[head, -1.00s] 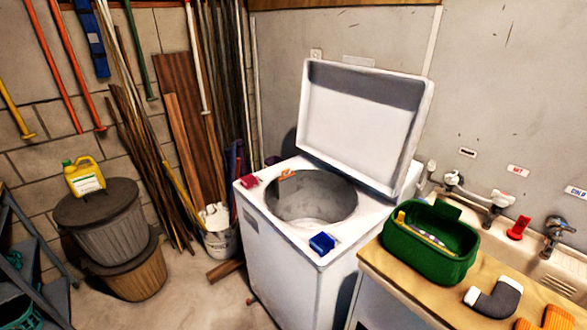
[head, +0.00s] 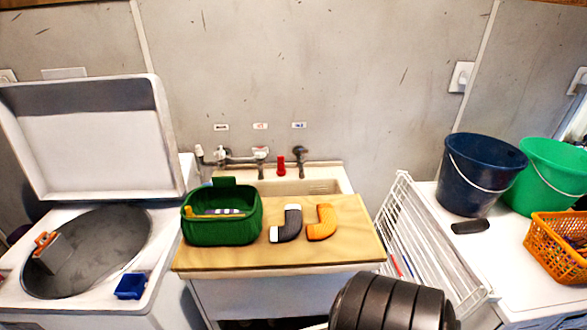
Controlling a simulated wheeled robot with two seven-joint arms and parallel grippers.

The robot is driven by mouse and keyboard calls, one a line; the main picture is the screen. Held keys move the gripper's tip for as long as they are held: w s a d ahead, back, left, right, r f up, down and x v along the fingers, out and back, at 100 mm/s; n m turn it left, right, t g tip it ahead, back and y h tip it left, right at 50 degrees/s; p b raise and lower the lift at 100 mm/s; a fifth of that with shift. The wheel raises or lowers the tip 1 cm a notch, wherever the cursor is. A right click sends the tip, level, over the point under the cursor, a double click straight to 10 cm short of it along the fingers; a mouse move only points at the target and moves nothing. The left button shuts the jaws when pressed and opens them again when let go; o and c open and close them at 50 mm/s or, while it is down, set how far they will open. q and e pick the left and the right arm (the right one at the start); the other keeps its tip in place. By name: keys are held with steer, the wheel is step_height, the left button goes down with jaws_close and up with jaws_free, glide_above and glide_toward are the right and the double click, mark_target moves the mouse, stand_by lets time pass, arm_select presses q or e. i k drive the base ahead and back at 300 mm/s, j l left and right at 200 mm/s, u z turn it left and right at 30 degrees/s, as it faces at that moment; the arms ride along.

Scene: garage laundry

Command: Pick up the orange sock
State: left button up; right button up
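The orange sock (head: 322,222) lies flat on the wooden board (head: 350,252) over the front of the sink, near the board's right end. A dark grey sock with white ends (head: 287,224) lies just left of it, a small gap apart. A green basket (head: 222,214) stands on the board's left part, with some items inside. Neither gripper is identifiable in the head view. A black ribbed part at the bottom right of centre looks like one of my own arm links.
The open washing machine (head: 160,268) stands at left, its lid raised, with a blue item (head: 131,286) on its rim. A white wire rack (head: 425,240) leans right of the board. A navy bucket (head: 482,174), a green bucket (head: 548,178) and an orange basket (head: 560,246) stand at right.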

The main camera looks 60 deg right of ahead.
mark_target(327, 227)
steer(key=z, duration=2.1)
steer(key=l+u, duration=0.25)
steer(key=u, duration=0.15)
steer(key=l+u, duration=0.2)
steer(key=u, duration=0.15)
steer(key=k+l+u, duration=0.1)
steer(key=u, duration=0.3)
steer(key=k+l+u, duration=0.1)
steer(key=l+u, duration=0.25)
